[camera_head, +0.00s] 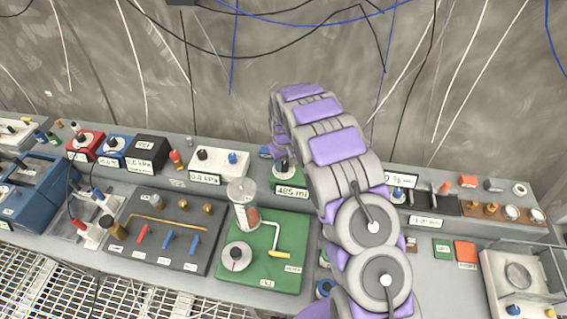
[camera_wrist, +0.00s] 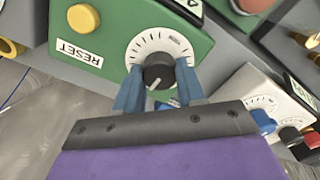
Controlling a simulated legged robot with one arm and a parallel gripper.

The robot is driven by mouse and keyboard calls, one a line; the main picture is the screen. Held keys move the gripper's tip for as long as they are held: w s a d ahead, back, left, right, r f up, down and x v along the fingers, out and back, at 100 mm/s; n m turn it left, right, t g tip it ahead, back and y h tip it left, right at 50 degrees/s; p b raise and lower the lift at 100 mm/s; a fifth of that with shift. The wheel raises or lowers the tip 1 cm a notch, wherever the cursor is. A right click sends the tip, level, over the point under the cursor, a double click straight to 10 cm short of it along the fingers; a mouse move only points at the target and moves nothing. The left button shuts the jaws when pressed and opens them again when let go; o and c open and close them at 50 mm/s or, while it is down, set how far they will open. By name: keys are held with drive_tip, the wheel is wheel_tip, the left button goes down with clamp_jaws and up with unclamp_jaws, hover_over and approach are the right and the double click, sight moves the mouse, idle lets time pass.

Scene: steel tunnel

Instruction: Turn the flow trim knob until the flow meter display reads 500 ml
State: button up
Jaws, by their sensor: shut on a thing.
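The flow meter is a green box. In the head view its display (camera_head: 291,191) appears to read 485 ml. The flow trim knob (camera_wrist: 158,70) is black with a pale pointer line, on a white dial with tick marks on the green panel (camera_wrist: 190,45). In the wrist view my gripper (camera_wrist: 159,78) has its two blue fingers on either side of the knob, shut on it. In the head view my arm hides part of the green box and most of the gripper.
A yellow button (camera_wrist: 83,18) labelled RESET sits beside the dial. A white box (camera_head: 222,162) stands left of the meter. A green board (camera_head: 285,235) with a glass vessel (camera_head: 243,195) lies in front. Cables hang along the back wall.

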sight(283, 164)
drive_tip(key=m+b, duration=0.1)
drive_tip(key=m, duration=0.2)
drive_tip(key=shift+m, duration=0.4)
drive_tip(key=shift+m+b, duration=0.5)
drive_tip(key=shift+m, duration=1.4)
drive_tip(key=o, duration=1)
drive_tip(key=shift+a, duration=0.1)
drive_tip(key=shift+o, duration=0.2)
wheel_tip(283, 164, up, 17)
drive_tip(key=shift+r, duration=0.15)
drive_tip(key=shift+a, duration=0.1)
